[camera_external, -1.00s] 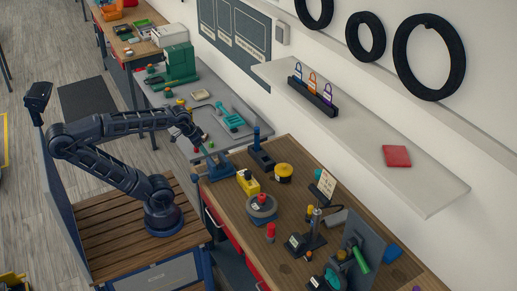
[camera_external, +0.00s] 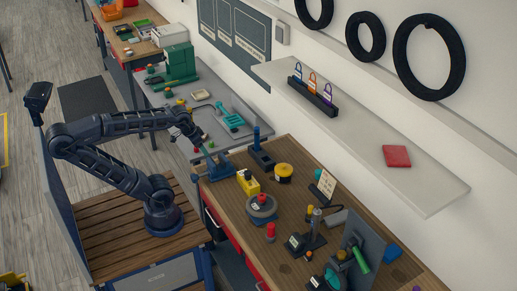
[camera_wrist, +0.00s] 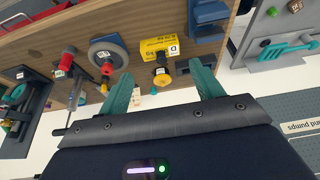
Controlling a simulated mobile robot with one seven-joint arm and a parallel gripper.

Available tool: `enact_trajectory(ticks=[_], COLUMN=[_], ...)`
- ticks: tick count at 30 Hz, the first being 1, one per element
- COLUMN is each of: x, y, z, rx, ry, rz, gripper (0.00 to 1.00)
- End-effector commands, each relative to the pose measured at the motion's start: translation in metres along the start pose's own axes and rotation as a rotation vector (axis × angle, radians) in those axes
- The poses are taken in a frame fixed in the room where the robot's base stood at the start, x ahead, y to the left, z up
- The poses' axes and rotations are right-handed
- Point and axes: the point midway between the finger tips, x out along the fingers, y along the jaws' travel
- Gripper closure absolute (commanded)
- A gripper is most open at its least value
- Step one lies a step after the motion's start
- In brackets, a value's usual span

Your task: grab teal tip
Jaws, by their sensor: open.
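My gripper (camera_wrist: 160,69) shows two teal fingers spread apart, with nothing held between them. In the external view my gripper (camera_external: 203,149) hangs near the left end of the wooden bench, by a blue fixture (camera_external: 217,167). A small teal spot (camera_wrist: 154,91) shows between the fingers in the wrist view, below a yellow cylinder (camera_wrist: 162,77); I cannot tell if it is a teal tip. A teal tool (camera_external: 232,118) lies on the grey bench, and it also shows in the wrist view (camera_wrist: 288,50). A teal round part (camera_external: 333,277) sits at the front of the wooden bench.
A yellow block (camera_external: 249,184), a grey disc with a red knob (camera_external: 262,208), a yellow round tub (camera_external: 284,172) and a black stand (camera_external: 306,240) stand on the wooden bench (camera_external: 235,213). A wall shelf (camera_external: 360,140) runs above it at the right.

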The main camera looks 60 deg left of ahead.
Motion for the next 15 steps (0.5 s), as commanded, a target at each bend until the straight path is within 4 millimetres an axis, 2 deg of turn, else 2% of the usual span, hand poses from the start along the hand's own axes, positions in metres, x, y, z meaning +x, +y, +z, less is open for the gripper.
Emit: enact_trajectory(ticks=[5, 15], x=[0.002, 0.02], y=[0.0, 0.002], z=[-0.017, -0.094], rx=[-0.058, -0.352], ry=[-0.019, -0.096], rz=[-0.003, -0.032], gripper=[0.34, 0.34])
